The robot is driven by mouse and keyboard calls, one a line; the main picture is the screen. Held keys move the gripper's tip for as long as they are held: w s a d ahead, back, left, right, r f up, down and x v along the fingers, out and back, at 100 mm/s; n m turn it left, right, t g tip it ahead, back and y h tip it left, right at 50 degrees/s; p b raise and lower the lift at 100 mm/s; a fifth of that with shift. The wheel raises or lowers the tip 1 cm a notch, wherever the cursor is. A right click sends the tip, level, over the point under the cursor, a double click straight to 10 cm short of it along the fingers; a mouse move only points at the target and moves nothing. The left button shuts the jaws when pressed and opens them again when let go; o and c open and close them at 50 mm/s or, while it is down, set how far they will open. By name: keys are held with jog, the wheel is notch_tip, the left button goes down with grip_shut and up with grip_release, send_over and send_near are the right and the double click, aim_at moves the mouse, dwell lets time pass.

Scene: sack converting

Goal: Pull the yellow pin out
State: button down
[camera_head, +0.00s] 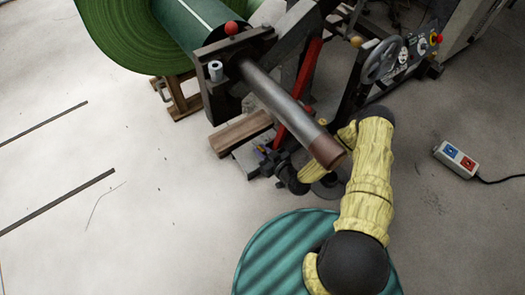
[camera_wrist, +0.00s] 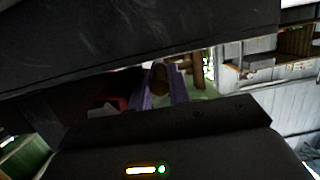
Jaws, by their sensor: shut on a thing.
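My gripper (camera_head: 264,160) is low beside the machine, under the end of the steel shaft and by the foot of the red lever. In the head view only a tiny yellow spot of the pin (camera_head: 261,149) shows at the fingertips. How far the pin sits in its hole cannot be seen. Dark parts cover much of the wrist view.
The steel shaft (camera_head: 277,93) with a brown end juts out just above my forearm. The red lever (camera_head: 299,92) stands close behind the gripper. A green roll (camera_head: 125,38) is at upper left. A button box (camera_head: 459,158) lies right.

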jog(key=shift+f, duration=0.2)
jog(key=c, duration=1.2)
grip_release()
jog(key=shift+c, duration=0.2)
jog(key=shift+w, duration=0.1)
jog(key=shift+w, duration=0.1)
jog(key=shift+d, duration=0.35)
jog(key=shift+a, duration=0.1)
